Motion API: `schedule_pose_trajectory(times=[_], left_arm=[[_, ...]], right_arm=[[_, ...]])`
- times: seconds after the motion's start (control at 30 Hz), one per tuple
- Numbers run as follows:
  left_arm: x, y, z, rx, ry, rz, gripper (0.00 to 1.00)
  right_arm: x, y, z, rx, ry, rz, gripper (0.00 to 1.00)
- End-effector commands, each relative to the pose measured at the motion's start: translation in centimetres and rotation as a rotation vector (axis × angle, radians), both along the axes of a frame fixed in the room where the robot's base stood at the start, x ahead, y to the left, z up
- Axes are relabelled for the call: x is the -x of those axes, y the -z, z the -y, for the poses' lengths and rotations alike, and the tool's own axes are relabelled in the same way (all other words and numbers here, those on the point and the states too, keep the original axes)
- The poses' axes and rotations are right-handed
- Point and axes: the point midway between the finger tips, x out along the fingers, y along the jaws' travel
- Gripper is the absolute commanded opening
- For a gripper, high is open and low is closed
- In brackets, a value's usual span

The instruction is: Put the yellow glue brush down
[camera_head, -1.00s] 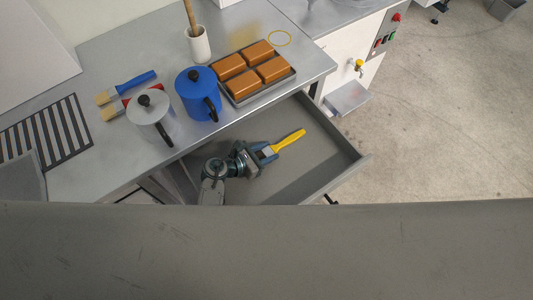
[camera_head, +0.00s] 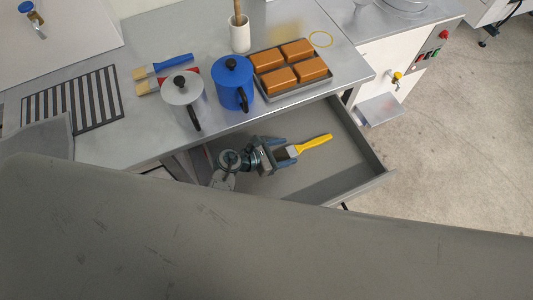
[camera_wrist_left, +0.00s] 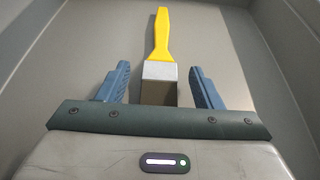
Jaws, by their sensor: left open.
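The yellow glue brush (camera_head: 314,143) lies in the open grey drawer (camera_head: 345,160), its handle pointing right and away. My left gripper (camera_head: 287,150) is in the drawer at the brush's bristle end, jaws open. In the left wrist view the brush (camera_wrist_left: 161,38) has a yellow handle and a pale metal ferrule, and its dark bristle end lies between the two blue fingers of my left gripper (camera_wrist_left: 160,90). There is a gap on each side, so the fingers do not touch it. The lower tip of the bristles is hidden behind the gripper body. My right gripper is not in view.
On the table above the drawer stand a grey pot (camera_head: 183,98), a blue pot (camera_head: 232,83) and a tray of brown blocks (camera_head: 288,93). A blue brush (camera_head: 172,64) and a red brush lie at left. Drawer walls surround the gripper; free floor shows at right of the brush.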

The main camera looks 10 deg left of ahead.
Motion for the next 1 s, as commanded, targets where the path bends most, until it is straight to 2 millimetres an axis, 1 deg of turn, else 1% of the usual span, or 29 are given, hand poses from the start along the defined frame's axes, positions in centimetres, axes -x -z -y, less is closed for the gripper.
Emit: schedule_pose_trajectory(times=[0.03,0.2,0.4,0.6,1.0], left_arm=[[0.7,-0.1,-1.0,-0.004,-0.001,0.002,0.6],[2.6,-1.5,-3.9,-0.004,0.001,0.002,0.6],[4.2,-2.9,-6.3,-0.002,0.001,0.002,0.6],[4.8,-3.5,-7.1,0.001,0.001,0.0,0.6],[4.8,-3.5,-7.1,0.001,0.001,0.0,0.6]], right_arm=[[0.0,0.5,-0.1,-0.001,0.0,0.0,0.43],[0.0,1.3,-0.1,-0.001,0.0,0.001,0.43],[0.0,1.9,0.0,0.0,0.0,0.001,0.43],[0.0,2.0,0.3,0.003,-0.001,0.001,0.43],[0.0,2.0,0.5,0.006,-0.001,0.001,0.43]])
